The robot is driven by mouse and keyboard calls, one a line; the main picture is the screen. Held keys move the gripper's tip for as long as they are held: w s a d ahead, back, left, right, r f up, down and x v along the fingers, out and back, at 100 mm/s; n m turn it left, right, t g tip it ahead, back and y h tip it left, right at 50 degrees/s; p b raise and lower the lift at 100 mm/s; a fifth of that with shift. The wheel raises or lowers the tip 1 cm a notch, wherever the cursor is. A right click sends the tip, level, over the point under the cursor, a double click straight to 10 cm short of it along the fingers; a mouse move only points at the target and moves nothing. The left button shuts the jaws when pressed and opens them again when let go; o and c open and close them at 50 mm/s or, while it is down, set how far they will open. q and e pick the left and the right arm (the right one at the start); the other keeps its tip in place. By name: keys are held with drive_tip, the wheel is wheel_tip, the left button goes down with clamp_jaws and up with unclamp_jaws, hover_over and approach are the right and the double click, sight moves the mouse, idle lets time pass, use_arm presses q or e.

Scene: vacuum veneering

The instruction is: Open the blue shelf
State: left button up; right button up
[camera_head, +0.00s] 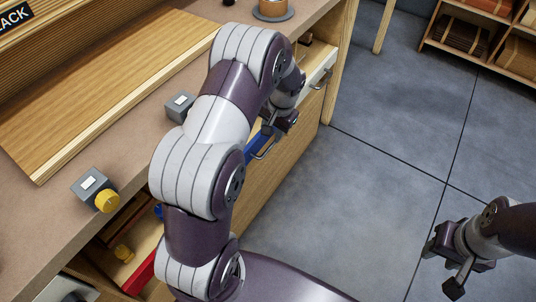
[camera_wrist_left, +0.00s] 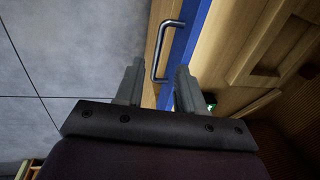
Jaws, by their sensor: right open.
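The blue shelf front (camera_head: 257,144) shows partly behind my left arm, with a metal bar handle (camera_head: 264,152) on its outer side. In the left wrist view the blue front (camera_wrist_left: 185,40) is a narrow strip and the handle (camera_wrist_left: 164,45) stands out from it. My left gripper (camera_head: 284,124) is beside the blue front, its fingers hard to make out in the head view. In the wrist view my left gripper (camera_wrist_left: 160,82) has its fingers apart, with the handle just beyond and between the tips. My right gripper (camera_head: 448,266) is open and empty over the floor.
The bench holds a wooden panel (camera_head: 110,85), a grey box with a yellow knob (camera_head: 92,186) and another small grey box (camera_head: 180,106). A white-fronted drawer (camera_head: 321,77) and a red front (camera_head: 140,274) flank the blue one. Grey floor (camera_head: 370,190) is clear on the right.

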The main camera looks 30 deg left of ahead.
sight(267, 151)
use_arm(q)
drive_tip(key=f, duration=0.3)
drive_tip(key=a+f+b, duration=0.1)
drive_tip(key=f, duration=0.5)
drive_tip(key=shift+w+a+f+b, duration=0.2)
drive_tip(key=shift+a+f+b, duration=0.15)
drive_tip(key=shift+a+b, duration=0.05)
clamp_jaws()
